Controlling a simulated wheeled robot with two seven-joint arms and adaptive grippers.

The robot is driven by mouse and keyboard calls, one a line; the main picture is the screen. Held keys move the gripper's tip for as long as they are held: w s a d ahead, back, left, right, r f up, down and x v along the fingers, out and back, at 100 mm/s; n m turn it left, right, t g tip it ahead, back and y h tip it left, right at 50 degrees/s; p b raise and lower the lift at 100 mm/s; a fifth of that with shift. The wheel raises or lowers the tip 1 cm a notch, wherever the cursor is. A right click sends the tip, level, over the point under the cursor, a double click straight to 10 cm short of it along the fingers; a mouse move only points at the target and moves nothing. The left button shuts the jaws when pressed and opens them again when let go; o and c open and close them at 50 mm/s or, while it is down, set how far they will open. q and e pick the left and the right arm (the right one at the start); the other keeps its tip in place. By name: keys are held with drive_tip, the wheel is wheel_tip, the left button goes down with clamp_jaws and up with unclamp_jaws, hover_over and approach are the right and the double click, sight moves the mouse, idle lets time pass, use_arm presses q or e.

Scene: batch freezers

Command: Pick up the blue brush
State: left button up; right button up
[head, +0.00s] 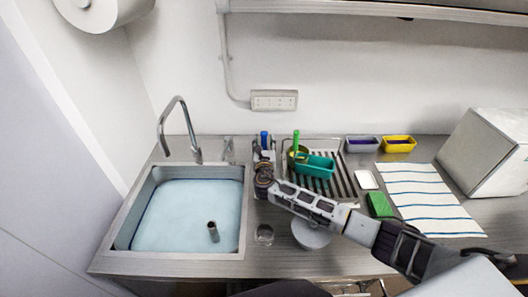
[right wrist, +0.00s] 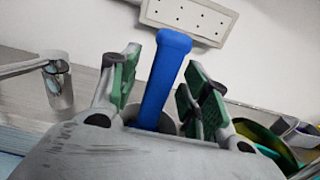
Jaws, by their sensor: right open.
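The blue brush (head: 264,137) stands upright at the back of the counter, between the sink and the drying rack. In the right wrist view its blue handle (right wrist: 163,80) rises between my fingers, tilted slightly in the picture. My right gripper (head: 264,153) is open around the handle, with a green-padded finger on each side. The right wrist view shows a gap between the handle and the right finger; contact on the left is unclear. The brush's lower end is hidden by my gripper. My left gripper is not in view.
The sink (head: 243,210) and its faucet (head: 179,106) lie to the left. On the right, the drying rack (head: 343,182) holds a teal tub (head: 315,167) and a green-handled item (head: 296,140). A glass (head: 264,234) and a grey round object (head: 310,234) sit nearer the front.

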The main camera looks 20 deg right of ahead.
drive_tip(key=shift+w, duration=0.3)
clamp_jaws()
idle(0.5)
